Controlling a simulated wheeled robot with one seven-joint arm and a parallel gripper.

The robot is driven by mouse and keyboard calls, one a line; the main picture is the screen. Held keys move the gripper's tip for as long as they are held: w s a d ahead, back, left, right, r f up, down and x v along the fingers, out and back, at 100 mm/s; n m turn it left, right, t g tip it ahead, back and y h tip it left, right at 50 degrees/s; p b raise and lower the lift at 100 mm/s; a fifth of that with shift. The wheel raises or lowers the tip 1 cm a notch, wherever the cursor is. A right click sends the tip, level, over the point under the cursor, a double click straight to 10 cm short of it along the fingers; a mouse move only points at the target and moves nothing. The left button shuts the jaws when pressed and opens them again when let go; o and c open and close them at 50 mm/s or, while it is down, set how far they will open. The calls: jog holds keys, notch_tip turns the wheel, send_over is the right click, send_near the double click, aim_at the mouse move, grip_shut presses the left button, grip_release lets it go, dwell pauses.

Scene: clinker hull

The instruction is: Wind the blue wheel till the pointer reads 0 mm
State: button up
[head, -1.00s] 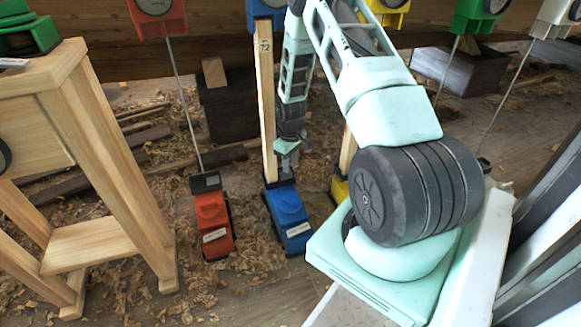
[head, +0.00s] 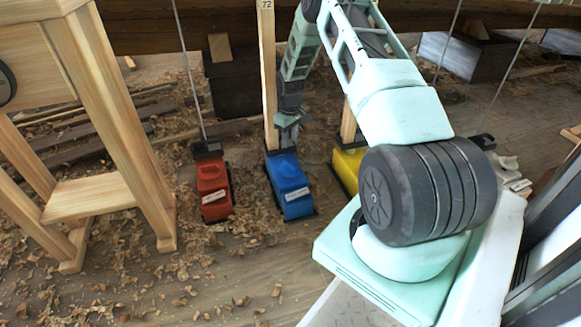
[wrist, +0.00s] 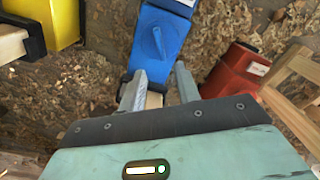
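The blue jack unit (head: 296,203) stands on the floor between a red one and a yellow one. Its blue wheel (wrist: 158,42), a low round knob with a raised ridge, is on its face in the wrist view. My gripper (wrist: 160,76) is open, its two fingers apart and pointing toward the blue unit, short of the wheel. In the head view my gripper (head: 287,122) is just above the back of the blue unit, beside the wooden post (head: 268,75) marked 72. A piece of wood shows between the fingers in the wrist view. No pointer or scale for blue is in view.
The red unit (head: 213,190) is close on the left and the yellow unit (head: 346,165) on the right. A wooden stand (head: 130,130) is at left. Thin rods rise from the floor area. Shavings cover the floor; the front floor is otherwise clear.

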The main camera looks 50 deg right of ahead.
aim_at(290, 163)
notch_tip(290, 163, down, 11)
jog(key=b, duration=0.5)
jog(key=shift+f, duration=0.1)
grip_shut()
